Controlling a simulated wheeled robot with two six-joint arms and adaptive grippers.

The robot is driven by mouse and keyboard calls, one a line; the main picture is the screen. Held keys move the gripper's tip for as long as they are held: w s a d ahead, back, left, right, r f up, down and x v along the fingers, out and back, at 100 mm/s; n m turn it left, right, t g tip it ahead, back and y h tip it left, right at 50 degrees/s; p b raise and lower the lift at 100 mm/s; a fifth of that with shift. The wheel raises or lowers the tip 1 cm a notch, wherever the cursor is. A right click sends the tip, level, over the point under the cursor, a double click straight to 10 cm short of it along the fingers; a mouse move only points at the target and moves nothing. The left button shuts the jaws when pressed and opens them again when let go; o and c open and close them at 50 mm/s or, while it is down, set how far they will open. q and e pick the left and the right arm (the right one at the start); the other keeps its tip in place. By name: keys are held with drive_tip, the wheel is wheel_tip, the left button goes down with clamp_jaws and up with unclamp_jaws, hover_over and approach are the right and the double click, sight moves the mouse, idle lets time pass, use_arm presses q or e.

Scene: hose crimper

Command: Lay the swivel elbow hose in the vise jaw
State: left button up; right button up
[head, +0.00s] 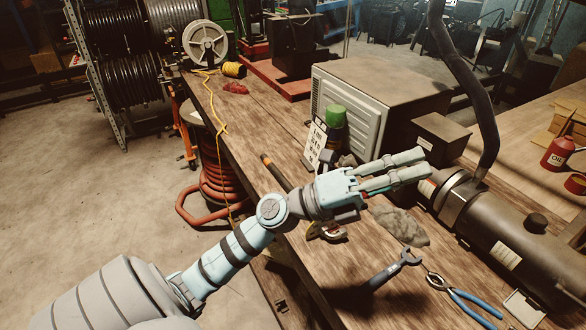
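My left gripper (422,163) reaches over the workbench from the left. Its two long pale fingers are apart, with nothing visible between them, in front of a small dark box. A thick dark hose (466,75) curves down from the top edge to a dark cylindrical machine (510,235) at the right; I cannot tell whether it is the swivel elbow hose. No vise jaw can be made out clearly. A dark machine on a red base (278,80) stands at the bench's far end. My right gripper is not in view.
The wooden workbench (240,120) holds a grey vented cabinet (375,95), a green-capped can (335,118), a grey rag (402,225), a dark-headed tool (390,270) and blue-handled pliers (462,297). A red oil can (557,153) stands on another table. Bare wood shows at the bench's left part.

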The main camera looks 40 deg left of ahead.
use_arm(q)
drive_tip(key=w+a+f+m+g+y, duration=0.25)
drive_tip(key=f+m+g+y, duration=0.55)
drive_tip(key=f, duration=0.4)
drive_tip(key=s+a+f+n+g+y, duration=0.15)
drive_tip(key=a+y, duration=0.25)
drive_tip(key=a, duration=0.4)
drive_tip(key=s+a+f+m+g+y, duration=0.1)
drive_tip(key=a+f+g+y, duration=0.15)
drive_tip(key=a, duration=0.65)
drive_tip(key=shift+n+t+y, duration=0.35)
drive_tip(key=shift+t, duration=0.05)
drive_tip(key=b+x, duration=0.1)
drive_tip(key=x, duration=0.3)
drive_tip(key=b+x, duration=0.2)
drive_tip(key=x, duration=0.2)
drive_tip(key=b+x, duration=0.2)
drive_tip(key=x, duration=0.2)
drive_tip(key=shift+a+f, duration=0.25)
drive_tip(key=shift+f, duration=0.2)
drive_tip(key=shift+w+d, duration=0.1)
drive_tip(key=shift+w, duration=0.05)
clamp_jaws()
